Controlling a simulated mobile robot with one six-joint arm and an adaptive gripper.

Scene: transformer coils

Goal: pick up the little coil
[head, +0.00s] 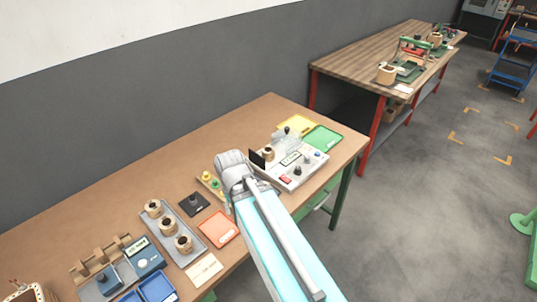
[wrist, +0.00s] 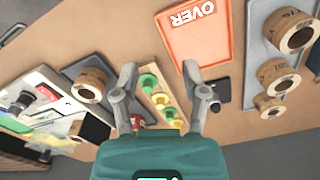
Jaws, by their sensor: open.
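Three tan coils stand in a row on a grey tray (head: 176,254): one at the back (head: 153,208), one in the middle (head: 168,224) and one at the front (head: 183,243). In the wrist view they are at the right, and the lowest one (wrist: 268,106) looks smallest. I cannot tell for sure which is the little coil. My gripper (wrist: 160,72) is open and empty, above a wooden strip with green and yellow pieces (wrist: 154,98), apart from every coil.
An orange tray marked OVER (wrist: 192,40) lies between the strip and the coil tray. A black plate with a post (head: 195,204) is beside the coils. The white tester (head: 302,170), a yellow tray (head: 298,123) and a green tray (head: 322,138) are farther right. The table's back left is bare.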

